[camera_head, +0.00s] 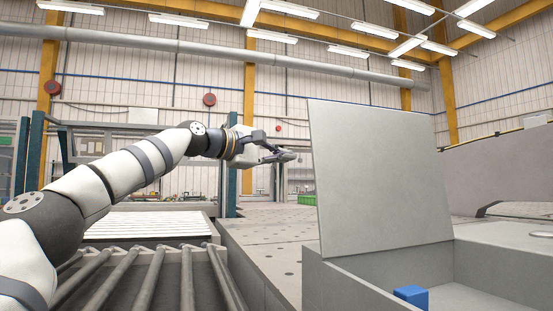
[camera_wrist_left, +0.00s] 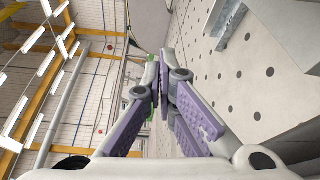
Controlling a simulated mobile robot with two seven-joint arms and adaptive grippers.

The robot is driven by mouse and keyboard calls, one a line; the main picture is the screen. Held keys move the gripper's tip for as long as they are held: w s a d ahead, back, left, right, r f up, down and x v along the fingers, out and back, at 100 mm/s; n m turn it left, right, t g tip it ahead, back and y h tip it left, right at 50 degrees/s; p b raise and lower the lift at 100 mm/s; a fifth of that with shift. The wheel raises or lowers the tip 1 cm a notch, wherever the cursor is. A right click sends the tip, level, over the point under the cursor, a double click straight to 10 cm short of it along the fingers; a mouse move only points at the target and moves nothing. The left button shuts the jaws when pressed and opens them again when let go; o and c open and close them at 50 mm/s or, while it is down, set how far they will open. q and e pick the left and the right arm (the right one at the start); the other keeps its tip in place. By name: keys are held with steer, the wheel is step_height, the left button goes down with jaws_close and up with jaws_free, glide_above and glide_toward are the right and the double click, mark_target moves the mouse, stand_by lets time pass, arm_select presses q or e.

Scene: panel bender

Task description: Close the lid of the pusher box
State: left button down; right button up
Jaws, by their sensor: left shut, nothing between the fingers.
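The pusher box (camera_head: 345,290) is a grey open box at the lower right of the head view. Its lid (camera_head: 378,180) is a large flat grey panel standing nearly upright at the box's far edge, so the box is open. A blue block (camera_head: 411,296) shows inside it. My left gripper (camera_head: 290,156) is shut and empty, in the air just left of the lid's left edge. In the left wrist view its purple-padded fingers (camera_wrist_left: 168,95) meet with nothing between them. My right gripper is not in view.
A perforated grey table (camera_head: 265,240) lies beyond the box. A roller conveyor (camera_head: 150,280) runs along the lower left. A grey machine part (camera_head: 505,165) stands at the right. Blue-green posts (camera_head: 232,165) rise behind my left arm.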

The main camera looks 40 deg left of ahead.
arm_select(q)
steer(key=d, duration=0.1)
steer(key=d+r, duration=0.1)
steer(key=w+d, duration=0.1)
steer(key=d, duration=0.1)
steer(key=shift+w+r, duration=0.1)
steer(key=shift+r, duration=0.2)
steer(key=shift+d, duration=0.1)
